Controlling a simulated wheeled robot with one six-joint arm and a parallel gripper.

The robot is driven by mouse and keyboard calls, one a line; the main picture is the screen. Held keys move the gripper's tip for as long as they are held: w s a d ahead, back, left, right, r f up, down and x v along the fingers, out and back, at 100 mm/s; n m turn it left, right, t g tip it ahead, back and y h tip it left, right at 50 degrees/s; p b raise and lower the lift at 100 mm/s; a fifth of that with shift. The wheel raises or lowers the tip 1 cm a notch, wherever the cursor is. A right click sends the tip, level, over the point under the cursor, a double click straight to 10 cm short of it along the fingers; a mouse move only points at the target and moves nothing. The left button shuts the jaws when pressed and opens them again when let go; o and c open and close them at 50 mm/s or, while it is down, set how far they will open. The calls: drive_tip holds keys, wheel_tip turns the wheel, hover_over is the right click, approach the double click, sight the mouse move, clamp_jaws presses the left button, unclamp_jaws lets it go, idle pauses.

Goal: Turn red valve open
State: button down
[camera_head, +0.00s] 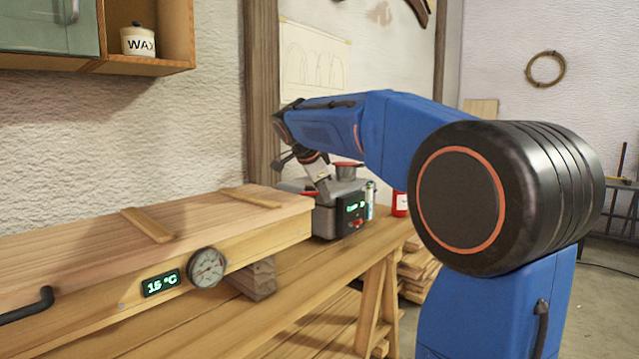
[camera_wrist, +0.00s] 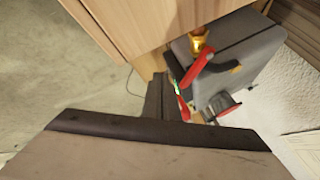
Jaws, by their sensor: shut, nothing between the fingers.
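A grey boiler-like unit (camera_head: 345,205) stands on the bench past the end of the long wooden box. In the wrist view its grey body (camera_wrist: 235,70) carries a brass fitting (camera_wrist: 198,38) with a red lever (camera_wrist: 200,68) beside it, which looks like the red valve. The lever lies slanted across the unit's edge. My gripper (camera_head: 325,195) is shut and empty, pointing down just in front of or over the unit. I cannot tell whether it touches the lever.
The wooden box (camera_head: 150,235) with a dial gauge (camera_head: 207,267) and a 15 °C display (camera_head: 161,283) fills the left of the bench. A red can (camera_head: 399,204) stands right of the unit. A wall cabinet (camera_head: 150,40) hangs at upper left.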

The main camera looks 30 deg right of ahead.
sight(315, 193)
drive_tip(key=shift+w+d+r, duration=0.1)
drive_tip(key=shift+w+d, duration=0.15)
drive_tip(key=shift+w, duration=0.7)
drive_tip(key=shift+w+d, duration=0.25)
drive_tip(key=shift+w, duration=0.65)
drive_tip(key=shift+w+d+n+t+y, duration=0.35)
drive_tip(key=shift+w+d+n, duration=0.2)
drive_tip(key=shift+w+n, duration=0.2)
drive_tip(key=shift+w+d+n+t+y, duration=0.35)
drive_tip(key=shift+w+d+n, duration=0.25)
drive_tip(key=shift+n, duration=0.25)
drive_tip(key=shift+w, duration=0.15)
drive_tip(key=shift+a, duration=0.1)
